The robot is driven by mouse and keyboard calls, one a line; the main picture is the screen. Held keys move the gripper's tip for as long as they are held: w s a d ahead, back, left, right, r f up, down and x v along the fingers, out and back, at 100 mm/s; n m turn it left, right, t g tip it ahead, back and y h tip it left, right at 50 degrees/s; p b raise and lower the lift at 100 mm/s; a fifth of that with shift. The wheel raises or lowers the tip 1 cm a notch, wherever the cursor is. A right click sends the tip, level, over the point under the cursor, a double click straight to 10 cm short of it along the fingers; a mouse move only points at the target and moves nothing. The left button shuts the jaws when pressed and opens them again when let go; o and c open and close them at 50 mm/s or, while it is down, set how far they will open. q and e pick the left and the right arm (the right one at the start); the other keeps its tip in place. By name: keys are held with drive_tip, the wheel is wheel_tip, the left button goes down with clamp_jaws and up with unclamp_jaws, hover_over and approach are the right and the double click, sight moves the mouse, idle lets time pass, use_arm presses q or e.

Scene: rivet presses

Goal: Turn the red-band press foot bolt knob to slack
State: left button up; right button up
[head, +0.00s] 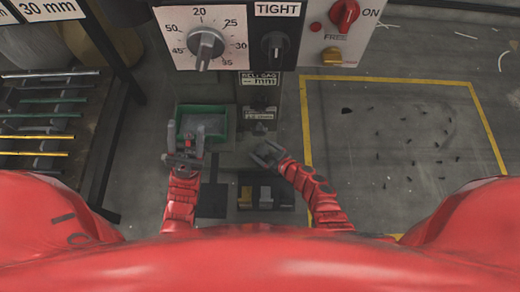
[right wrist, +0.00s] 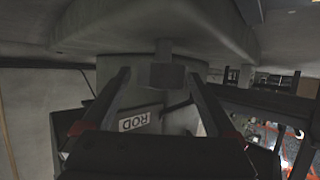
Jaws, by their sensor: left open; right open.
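My right gripper (head: 267,153) is open, low beside the grey press column (head: 259,125) in the head view. In the right wrist view its two fingers (right wrist: 158,95) stand apart on either side of a small dark square block (right wrist: 168,76), which hangs below a grey plate (right wrist: 160,30). I cannot tell whether this block is the foot bolt knob, or whether the fingers touch it. A black knob (head: 275,46) under a TIGHT sign (head: 278,9) is on the upper panel. My left gripper (head: 184,160) is open at the green bin's front edge. No red band is visible.
The green bin (head: 179,122) stands left of the column. A rod rack (head: 40,130) is at left. Yellow-lined floor (head: 400,130) at right holds small dark scraps.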

drive_tip(key=c, duration=1.4)
drive_tip(key=shift+o, duration=0.2)
